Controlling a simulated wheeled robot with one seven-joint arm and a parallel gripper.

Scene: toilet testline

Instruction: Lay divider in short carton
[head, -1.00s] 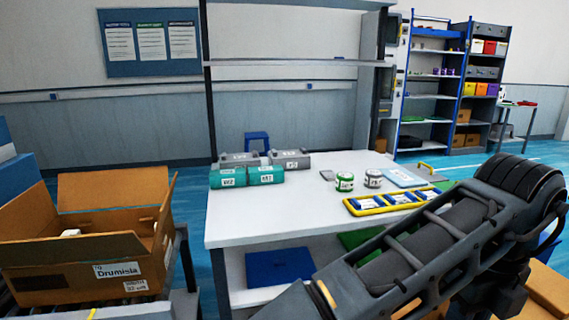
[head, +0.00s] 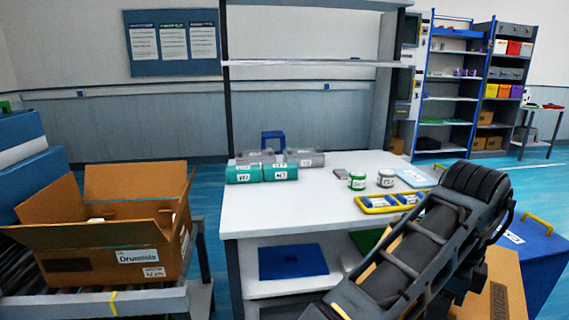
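An open cardboard carton (head: 105,259) with its flaps up stands on a roller conveyor at the left, marked "Drumsila" or similar. Some small pale items show inside it, mostly hidden by the front flap. Another cardboard box (head: 492,290) is partly visible at the lower right, behind my arm; I cannot tell if it is the short carton. I see no divider that I can identify. My arm crosses the lower right, but my gripper is outside the frame.
A white table (head: 300,207) in the middle holds teal and grey boxes (head: 262,172), two jars (head: 357,181) and a yellow-rimmed tray (head: 375,206). A blue bin (head: 530,262) stands at the right. Shelves (head: 452,90) stand at the back right. Blue floor shows between conveyor and table.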

